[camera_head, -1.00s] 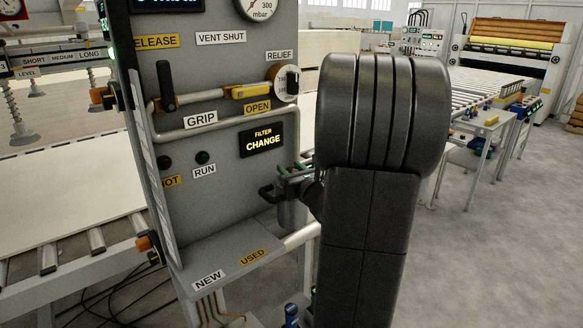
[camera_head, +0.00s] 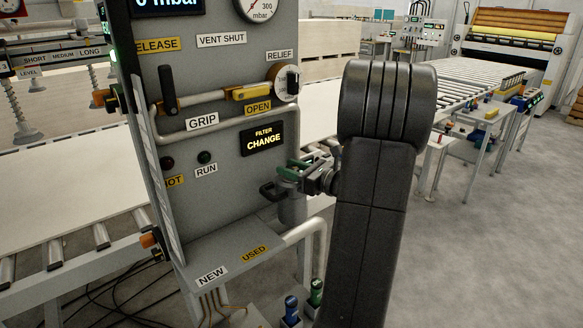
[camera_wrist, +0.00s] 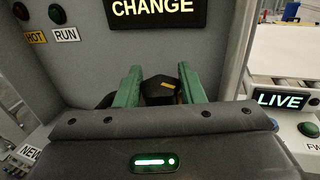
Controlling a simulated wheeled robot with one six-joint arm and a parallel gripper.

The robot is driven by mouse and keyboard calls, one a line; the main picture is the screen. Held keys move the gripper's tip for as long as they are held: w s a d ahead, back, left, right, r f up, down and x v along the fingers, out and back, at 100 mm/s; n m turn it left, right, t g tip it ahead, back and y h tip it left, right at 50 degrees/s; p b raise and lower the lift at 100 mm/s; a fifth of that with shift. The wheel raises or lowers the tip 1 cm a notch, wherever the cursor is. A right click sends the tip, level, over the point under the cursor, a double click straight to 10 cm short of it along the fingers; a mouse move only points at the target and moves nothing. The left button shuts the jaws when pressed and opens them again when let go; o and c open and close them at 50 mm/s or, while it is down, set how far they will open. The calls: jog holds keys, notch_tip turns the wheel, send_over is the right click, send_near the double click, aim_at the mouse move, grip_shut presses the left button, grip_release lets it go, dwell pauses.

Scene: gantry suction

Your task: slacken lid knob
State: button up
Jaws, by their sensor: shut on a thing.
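The lid knob (camera_wrist: 160,90) is black with a yellow mark on its top and shows between the green fingers in the wrist view. My gripper (camera_wrist: 159,80) is shut on it, one finger on each side. In the head view my gripper (camera_head: 292,171) is at the right side of the grey panel, on top of a grey canister (camera_head: 292,211). The knob is mostly hidden by the fingers there. A black loop-shaped handle (camera_head: 268,192) sticks out to the left, just below the fingers.
The panel (camera_head: 225,110) carries a lit FILTER CHANGE display (camera_head: 263,139) above and left of my gripper. A ledge (camera_head: 225,262) labelled NEW and USED lies below. Blue (camera_head: 291,309) and green (camera_head: 315,292) cartridge-like items stand at the bottom. A pipe (camera_head: 318,235) runs beside the canister.

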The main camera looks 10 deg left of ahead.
dwell(0.3)
jog(key=o, duration=1)
jog(key=b+v, duration=0.1)
jog(key=v, duration=1.2)
jog(key=shift+s+d+b, duration=0.15)
jog(key=shift+d+b, duration=0.2)
jog(key=shift+d, duration=0.05)
